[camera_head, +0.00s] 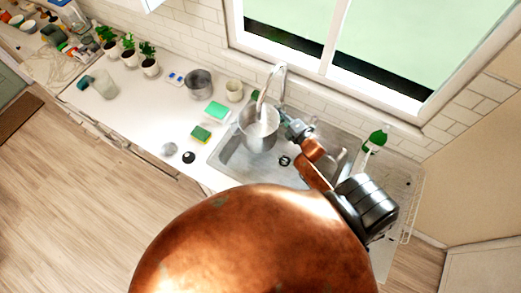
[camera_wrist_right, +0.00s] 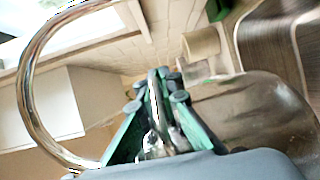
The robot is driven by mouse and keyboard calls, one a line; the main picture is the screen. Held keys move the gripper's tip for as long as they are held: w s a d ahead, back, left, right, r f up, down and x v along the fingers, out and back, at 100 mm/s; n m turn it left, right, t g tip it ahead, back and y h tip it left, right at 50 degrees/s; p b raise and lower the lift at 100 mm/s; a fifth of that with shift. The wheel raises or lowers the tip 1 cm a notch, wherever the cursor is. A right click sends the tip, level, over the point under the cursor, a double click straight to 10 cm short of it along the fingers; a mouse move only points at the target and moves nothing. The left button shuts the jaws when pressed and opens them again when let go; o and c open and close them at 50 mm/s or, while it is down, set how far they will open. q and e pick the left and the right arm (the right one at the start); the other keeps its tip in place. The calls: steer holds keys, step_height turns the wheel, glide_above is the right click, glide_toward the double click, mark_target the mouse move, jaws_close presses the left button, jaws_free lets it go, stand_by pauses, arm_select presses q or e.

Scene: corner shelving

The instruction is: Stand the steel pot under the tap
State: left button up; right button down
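The steel pot (camera_head: 257,140) is over the left part of the sink, with its open top facing up. The tap (camera_head: 282,82) arches at the back of the sink, and its spout end shows over the pot's opening. My right gripper (camera_head: 290,124) is at the pot's right side. In the right wrist view, its green fingers (camera_wrist_right: 157,98) close around a narrow metal bar, seemingly the pot's handle. I cannot tell whether the pot touches the sink floor. My left gripper is not in view.
The sink (camera_head: 238,170) has a drain (camera_head: 285,160). A second metal pot (camera_head: 198,82), a cream cup (camera_head: 234,91), a green block (camera_head: 216,111) and a sponge (camera_head: 201,134) are on the counter at the left. A green bottle (camera_head: 376,139) stands at the right.

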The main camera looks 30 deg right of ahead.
step_height(320, 180, down, 18)
steer(key=b, duration=1.5)
steer(key=shift+r, duration=0.15)
steer(key=c, duration=2.6)
jaws_free()
steer(key=shift+f, duration=0.3)
steer(key=o, duration=0.4)
steer(key=shift+o, duration=0.2)
steer(key=shift+r, duration=0.1)
steer(key=s+r+p, duration=0.1)
steer(key=s+p, duration=0.2)
steer(key=s, duration=0.9)
steer(key=shift+d+p, duration=0.15)
steer(key=shift+p, duration=0.15)
